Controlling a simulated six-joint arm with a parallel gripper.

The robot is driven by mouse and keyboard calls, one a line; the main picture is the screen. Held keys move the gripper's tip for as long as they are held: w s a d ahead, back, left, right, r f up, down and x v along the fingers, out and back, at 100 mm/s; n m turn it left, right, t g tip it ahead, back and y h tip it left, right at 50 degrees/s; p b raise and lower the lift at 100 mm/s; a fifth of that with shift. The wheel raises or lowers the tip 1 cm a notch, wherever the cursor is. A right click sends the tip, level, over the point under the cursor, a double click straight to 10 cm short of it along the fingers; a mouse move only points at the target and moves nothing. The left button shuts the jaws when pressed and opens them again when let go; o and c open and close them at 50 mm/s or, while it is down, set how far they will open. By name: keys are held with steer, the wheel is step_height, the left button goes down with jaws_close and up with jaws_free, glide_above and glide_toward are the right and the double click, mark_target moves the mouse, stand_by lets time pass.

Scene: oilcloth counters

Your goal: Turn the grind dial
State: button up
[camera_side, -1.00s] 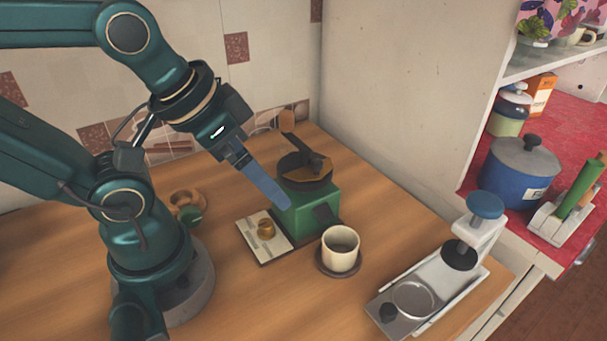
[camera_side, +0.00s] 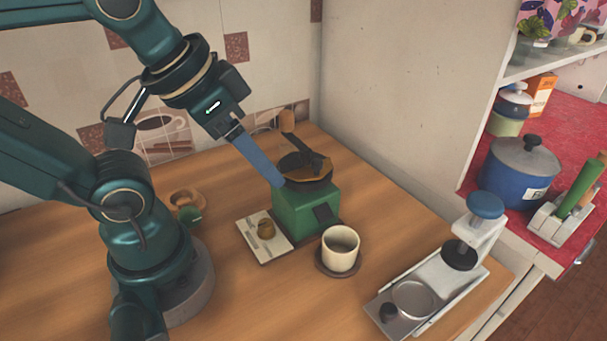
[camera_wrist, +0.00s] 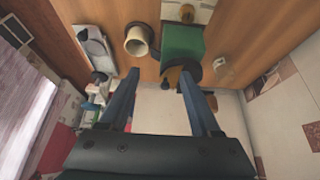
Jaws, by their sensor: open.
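The green grinder (camera_side: 308,210) stands on the wooden counter, with a dark round top and a crank on it. A small brass knob (camera_side: 266,229), which looks like the grind dial, sits on a pale plate (camera_side: 250,240) at the grinder's left foot. In the wrist view the green grinder body (camera_wrist: 182,40) and the brass knob (camera_wrist: 187,13) show at the top. My gripper (camera_side: 278,182) is at the grinder's upper left edge in the side view, above the knob and apart from it. In the wrist view my gripper (camera_wrist: 160,78) is open with nothing between its fingers.
A cream cup (camera_side: 341,250) on a dark saucer stands in front of the grinder. A grey metal stand with a blue knob (camera_side: 486,206) is at the right. The wall is close behind the grinder.

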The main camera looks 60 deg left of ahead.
step_height(320, 180, up, 2)
steer(key=r, duration=0.1)
steer(key=n+g, duration=0.6)
steer(key=n, duration=2.4)
glide_above(265, 223)
steer(key=shift+n, duration=0.3)
step_height(265, 223, down, 19)
steer(key=shift+f, duration=0.1)
jaws_close()
